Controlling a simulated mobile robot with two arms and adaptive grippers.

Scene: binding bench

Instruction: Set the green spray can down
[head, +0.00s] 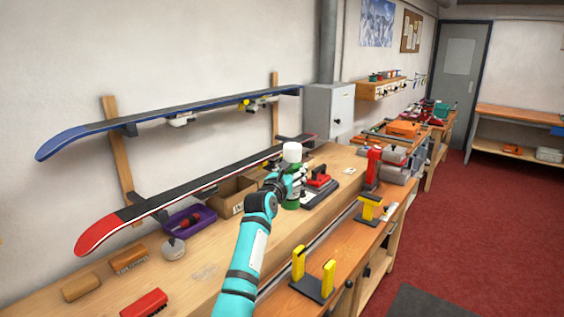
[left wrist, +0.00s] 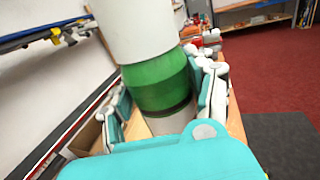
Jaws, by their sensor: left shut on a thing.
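The green spray can (head: 291,201) has a wide white top (head: 292,152) and stands about upright over the wooden bench (head: 225,245). My left gripper (head: 294,180) is shut on the can and covers much of its middle. In the left wrist view the green band of the can (left wrist: 160,82) fills the middle, with the fingers (left wrist: 165,105) on both sides of it. I cannot tell whether its base touches the bench. My right gripper is not in view.
A red and black device (head: 319,185) stands just right of the can. A cardboard box (head: 232,194) and a purple tray (head: 190,221) lie to its left. Bench surface in front of the can is clear.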

